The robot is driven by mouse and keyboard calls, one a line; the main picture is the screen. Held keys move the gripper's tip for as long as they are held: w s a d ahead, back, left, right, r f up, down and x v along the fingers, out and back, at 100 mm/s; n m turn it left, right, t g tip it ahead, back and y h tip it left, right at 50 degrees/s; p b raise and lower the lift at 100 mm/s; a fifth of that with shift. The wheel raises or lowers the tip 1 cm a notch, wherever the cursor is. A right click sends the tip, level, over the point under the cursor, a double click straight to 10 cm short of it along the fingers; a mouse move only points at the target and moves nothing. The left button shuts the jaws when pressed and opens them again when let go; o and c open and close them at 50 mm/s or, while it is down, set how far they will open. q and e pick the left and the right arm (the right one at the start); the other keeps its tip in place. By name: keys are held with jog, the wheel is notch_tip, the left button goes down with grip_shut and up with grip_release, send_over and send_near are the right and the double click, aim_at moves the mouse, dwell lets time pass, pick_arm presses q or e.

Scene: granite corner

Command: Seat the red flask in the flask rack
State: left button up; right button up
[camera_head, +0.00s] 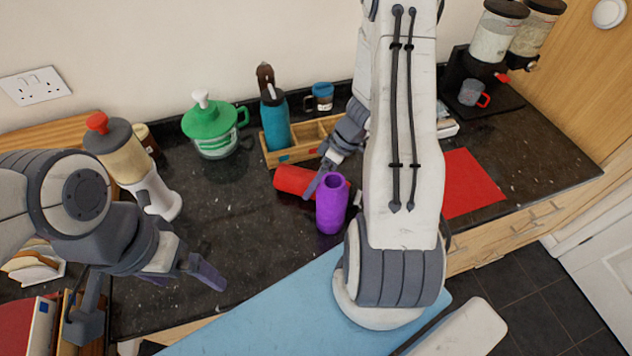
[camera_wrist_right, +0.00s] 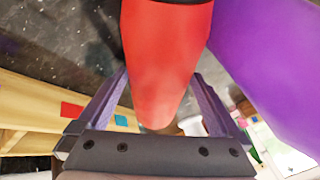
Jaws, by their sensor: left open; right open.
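The red flask (camera_head: 293,180) lies on its side on the dark counter, in front of the wooden flask rack (camera_head: 285,157). A teal flask (camera_head: 275,122) stands in the left part of the rack. A purple flask (camera_head: 331,208) stands upright close to the red one. My right gripper (camera_head: 322,174) is open at the red flask. In the right wrist view the red flask (camera_wrist_right: 167,60) shows between the gripper's spread fingers (camera_wrist_right: 163,105), with the purple flask (camera_wrist_right: 270,65) close on the right. My left gripper (camera_head: 190,275) is open and empty over the counter at the left.
A green-lidded jug (camera_head: 213,130) and a dispenser bottle (camera_head: 135,165) stand at the left. A blue-topped jar (camera_head: 321,98) is behind the rack. A red mat (camera_head: 468,183) lies at the right. The counter between jug and left gripper is clear. My right arm hides part of the rack.

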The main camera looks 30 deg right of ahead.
jog(key=c, duration=1.5)
jog(key=shift+c, duration=0.2)
